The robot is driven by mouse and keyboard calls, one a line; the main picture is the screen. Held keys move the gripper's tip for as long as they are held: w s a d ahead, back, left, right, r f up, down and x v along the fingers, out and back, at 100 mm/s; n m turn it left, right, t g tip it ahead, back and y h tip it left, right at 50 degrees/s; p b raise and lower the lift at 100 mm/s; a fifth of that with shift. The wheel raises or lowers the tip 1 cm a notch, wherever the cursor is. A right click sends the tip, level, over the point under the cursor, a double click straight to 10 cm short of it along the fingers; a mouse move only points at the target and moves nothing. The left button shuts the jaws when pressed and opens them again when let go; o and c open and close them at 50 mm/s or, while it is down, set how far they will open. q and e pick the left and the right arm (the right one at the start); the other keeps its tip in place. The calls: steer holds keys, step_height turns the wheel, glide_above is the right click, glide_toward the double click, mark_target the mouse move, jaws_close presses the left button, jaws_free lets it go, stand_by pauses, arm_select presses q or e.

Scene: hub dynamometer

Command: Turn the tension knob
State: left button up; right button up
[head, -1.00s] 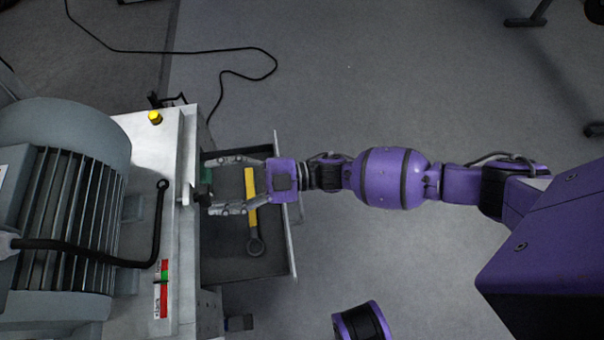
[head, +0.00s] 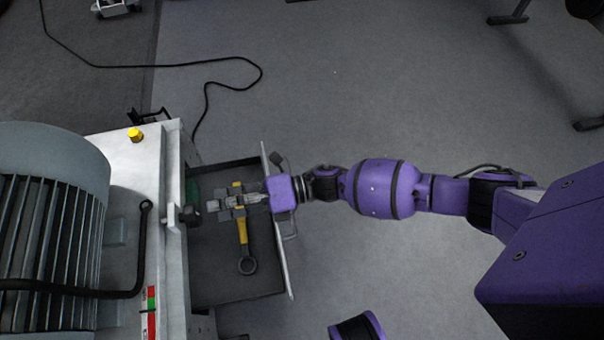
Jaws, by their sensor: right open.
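The tension knob (head: 190,216) is a small dark knob on the right side of the pale machine (head: 150,175), beside a metal fitting and above the open drawer. My right gripper (head: 220,203) reaches in from the right over the drawer. It is open and turned so that its fingers show nearly edge-on, one above the other. Its tips are just right of the knob, apparently a little apart from it. Nothing shows between the fingers. My left gripper is not in view.
Below the gripper, the open drawer (head: 235,290) holds a yellow-handled wrench (head: 243,235) and a green item (head: 192,190). A large grey motor (head: 50,230), a yellow button (head: 135,134) and a black lever (head: 144,240) are on the machine.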

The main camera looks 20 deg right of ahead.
mark_target(198, 214)
steer(key=a+f, duration=0.1)
steer(key=a, duration=0.1)
steer(key=w+a+f+b, duration=0.1)
steer(key=a, duration=0.2)
steer(key=a+f+b, duration=0.1)
steer(key=a, duration=0.1)
steer(key=shift+w+a, duration=0.25)
steer(key=shift+w, duration=0.1)
steer(key=c, duration=1.1)
steer(key=shift+m, duration=1.1)
steer(key=o, duration=1.1)
steer(key=shift+s, duration=0.1)
steer(key=shift+c, duration=0.2)
steer(key=shift+o, duration=0.2)
